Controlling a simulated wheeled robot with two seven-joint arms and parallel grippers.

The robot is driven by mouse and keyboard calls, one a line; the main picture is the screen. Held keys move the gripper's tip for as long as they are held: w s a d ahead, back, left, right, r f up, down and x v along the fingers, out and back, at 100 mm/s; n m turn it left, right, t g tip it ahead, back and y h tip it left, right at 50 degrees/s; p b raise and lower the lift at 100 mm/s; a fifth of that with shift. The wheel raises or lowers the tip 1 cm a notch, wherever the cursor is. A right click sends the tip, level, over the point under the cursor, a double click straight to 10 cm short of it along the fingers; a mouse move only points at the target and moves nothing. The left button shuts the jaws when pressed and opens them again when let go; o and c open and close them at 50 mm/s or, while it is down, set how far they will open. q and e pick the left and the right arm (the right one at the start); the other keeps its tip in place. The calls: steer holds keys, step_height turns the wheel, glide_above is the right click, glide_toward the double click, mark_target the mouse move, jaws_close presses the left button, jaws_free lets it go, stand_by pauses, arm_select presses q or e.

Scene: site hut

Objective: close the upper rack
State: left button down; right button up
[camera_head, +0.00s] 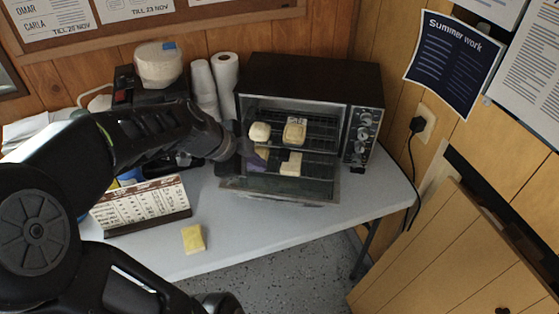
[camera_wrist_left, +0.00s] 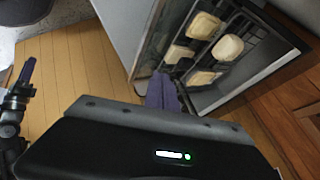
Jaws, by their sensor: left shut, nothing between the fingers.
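The toaster oven (camera_head: 310,75) stands on the table with its front open. Its upper rack (camera_head: 322,133) carries two pale bread pieces (camera_head: 295,131); how far it sticks out is hard to tell. My left gripper (camera_head: 256,163) is shut and empty at the oven's left front, just below the left bread piece. In the left wrist view its purple fingers (camera_wrist_left: 163,92) are together beside the oven front, and several bread pieces (camera_wrist_left: 227,47) show on the racks. A black part with a purple finger, apparently my right gripper (camera_wrist_left: 22,82), shows at the left edge there.
The lowered glass door (camera_head: 280,188) juts out below the racks, with bread (camera_head: 291,164) above it. A calendar (camera_head: 142,204) and yellow sponge-like block (camera_head: 193,239) lie left on the table (camera_head: 240,235). Paper rolls (camera_head: 226,72) and a coffee maker (camera_head: 158,65) stand behind my left arm.

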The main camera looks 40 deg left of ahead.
arm_select(q)
steer(key=x, duration=0.9)
steer(key=shift+s, duration=0.1)
steer(key=w+p, duration=0.1)
steer(key=w+a+p, duration=0.1)
steer(key=w, duration=0.1)
steer(key=shift+a, duration=0.15)
steer(key=shift+w+a+f+p, duration=0.2)
steer(key=shift+w+p, duration=0.2)
steer(key=shift+w, duration=0.15)
